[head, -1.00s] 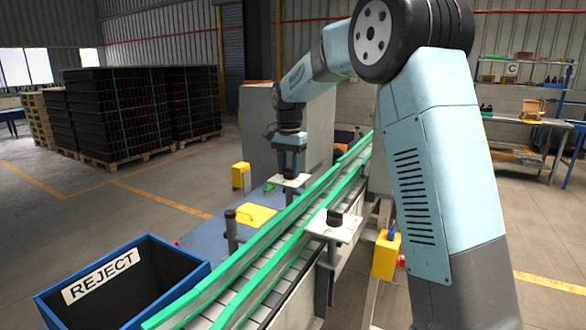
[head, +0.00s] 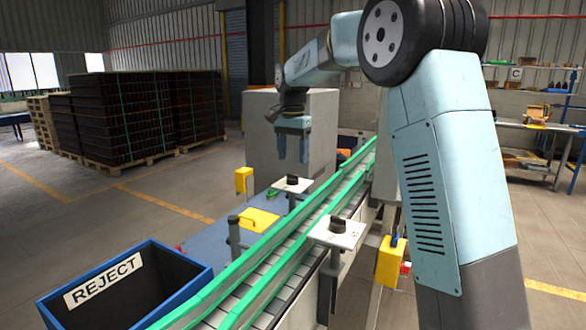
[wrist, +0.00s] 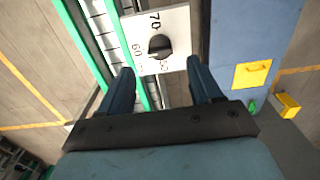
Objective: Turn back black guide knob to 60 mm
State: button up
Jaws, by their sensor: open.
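The black guide knob (head: 292,180) stands on a white plate (head: 303,188) beside the conveyor's far green rail. In the wrist view the knob (wrist: 160,46) sits on the dial plate (wrist: 172,21), with 70 above it and 60 to its left. Another mark is partly hidden by the knob; I cannot surely read its pointer. My gripper (head: 292,160) is above this knob, apart from it, with both fingers open and empty. In the wrist view its fingertips (wrist: 160,70) are spread on either side below the knob.
A second black knob (head: 338,224) is on a nearer white plate (head: 345,238) at the near rail. The green-railed conveyor (head: 262,268) runs diagonally. A blue REJECT bin (head: 205,276) stands at the lower left, a grey cabinet (head: 262,130) behind my gripper. Yellow boxes (head: 391,262) flank the conveyor.

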aim_at(295, 175)
notch_tip(295, 175, up, 8)
jog(key=shift+f, duration=0.25)
jog(key=s+d+r+n+t, duration=0.1)
jog(key=s+d+n, duration=0.1)
jog(key=s+d, duration=0.5)
jog(key=s+d+r+n+t, duration=0.15)
jog(key=s+d, duration=0.25)
jog(key=s, duration=0.8)
jog(key=s+d+f+n+t, duration=0.1)
jog(key=s+d+f, duration=0.2)
jog(key=s+f, duration=0.3)
jog(key=s+d+f+n+t, duration=0.2)
jog(key=s+f, duration=0.4)
jog(key=s, duration=0.8)
jog(key=shift+d, duration=0.4)
